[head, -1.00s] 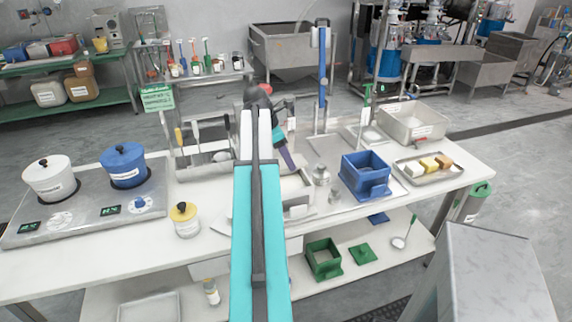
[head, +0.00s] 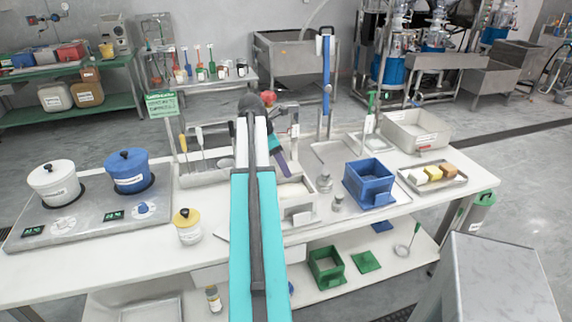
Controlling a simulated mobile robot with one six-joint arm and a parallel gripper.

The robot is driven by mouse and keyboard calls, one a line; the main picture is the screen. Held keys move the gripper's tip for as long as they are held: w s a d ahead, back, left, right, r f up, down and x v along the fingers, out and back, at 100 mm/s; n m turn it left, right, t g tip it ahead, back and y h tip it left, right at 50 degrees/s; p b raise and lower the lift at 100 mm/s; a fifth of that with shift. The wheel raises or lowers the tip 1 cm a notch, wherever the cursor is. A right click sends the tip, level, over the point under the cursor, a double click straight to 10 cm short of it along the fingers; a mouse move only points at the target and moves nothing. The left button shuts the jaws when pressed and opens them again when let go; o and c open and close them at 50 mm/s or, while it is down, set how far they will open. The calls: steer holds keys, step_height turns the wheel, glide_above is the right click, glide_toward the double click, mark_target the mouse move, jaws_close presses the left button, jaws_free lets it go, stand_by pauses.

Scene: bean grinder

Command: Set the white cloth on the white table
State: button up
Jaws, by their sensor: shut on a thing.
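My arm reaches forward over the white table (head: 120,258), and its own links cover much of the view. My gripper (head: 281,160) is beyond the black elbow joint, pointing down over the middle of the table. It is small and partly covered. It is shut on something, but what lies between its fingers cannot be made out. I cannot pick out the white cloth for certain. A pale patch shows in the steel tray just below my gripper, but I cannot tell whether it is cloth.
A white pot (head: 55,185) and blue pot (head: 127,170) stand on a hotplate at left. A yellow-lidded jar (head: 188,226) stands nearby. A blue box (head: 368,184), a tray of blocks (head: 408,178) and a steel basin (head: 415,133) stand at right. The front left strip of table is clear.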

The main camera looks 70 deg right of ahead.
steer(key=w+a+f+n, duration=0.2)
steer(key=w+a+f, duration=0.1)
steer(key=w+a, duration=2.9)
steer(key=a, duration=0.9)
steer(key=w+a+f, duration=0.1)
steer(key=w+a, duration=0.2)
steer(key=a, duration=0.9)
steer(key=w+a+h, duration=0.1)
steer(key=w+a, duration=0.2)
steer(key=a, duration=0.9)
steer(key=shift+w+a+f+n+t, duration=0.25)
steer(key=shift+f+n+t, duration=0.05)
steer(key=shift+n+t, duration=0.1)
